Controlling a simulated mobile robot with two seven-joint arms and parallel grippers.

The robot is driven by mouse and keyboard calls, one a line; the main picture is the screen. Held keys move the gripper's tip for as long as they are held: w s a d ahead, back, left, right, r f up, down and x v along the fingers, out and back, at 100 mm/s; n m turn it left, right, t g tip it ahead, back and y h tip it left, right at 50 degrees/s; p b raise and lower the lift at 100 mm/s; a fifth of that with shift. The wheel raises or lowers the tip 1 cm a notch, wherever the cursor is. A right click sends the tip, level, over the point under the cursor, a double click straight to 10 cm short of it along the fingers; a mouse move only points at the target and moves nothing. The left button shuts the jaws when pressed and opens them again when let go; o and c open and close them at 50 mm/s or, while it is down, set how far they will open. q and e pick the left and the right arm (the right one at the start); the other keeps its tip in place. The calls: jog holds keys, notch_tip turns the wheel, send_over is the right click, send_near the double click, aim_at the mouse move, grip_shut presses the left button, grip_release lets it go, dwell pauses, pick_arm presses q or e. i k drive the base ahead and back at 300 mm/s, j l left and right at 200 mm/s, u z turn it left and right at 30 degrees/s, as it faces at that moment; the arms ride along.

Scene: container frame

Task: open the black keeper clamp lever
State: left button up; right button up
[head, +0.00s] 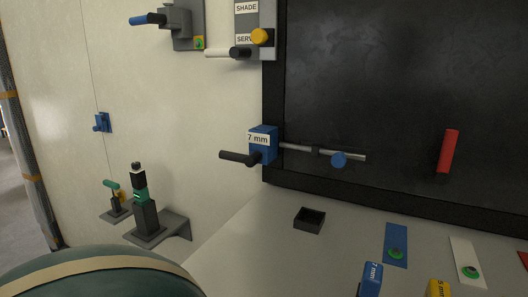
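A black lever (238,157) sticks out to the left from a blue block (263,145) labelled "7 mm" on the dark panel's left edge. I cannot tell for sure whether this black lever is the keeper clamp lever. Another lever with a black hub (240,53) and a pale handle (218,53) sits higher, below a "SHADE" and "SERV" plate (242,25). Neither gripper is in view.
A wall unit with a blue-tipped handle (150,18) is at top left. A black and green post (145,205) stands on a wall bracket. The ledge holds a small black tray (310,220), a blue card (395,245) and a white card (468,262). A red bar (448,151) is on the panel.

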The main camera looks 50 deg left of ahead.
aim_at(250, 161)
jog(key=k+j+z, duration=0.2)
jog(key=j, duration=0.15)
jog(key=j+z, duration=0.2)
jog(key=j, duration=0.15)
jog(key=k+j+z, duration=0.2)
jog(key=k+j, duration=0.2)
jog(key=j, duration=0.2)
jog(key=k+j+z, duration=0.15)
jog(key=j, duration=0.3)
jog(key=k+j, duration=0.2)
jog(key=j, duration=0.2)
jog(key=k+j+z, duration=0.15)
jog(key=j, duration=0.25)
jog(key=k+j, duration=0.3)
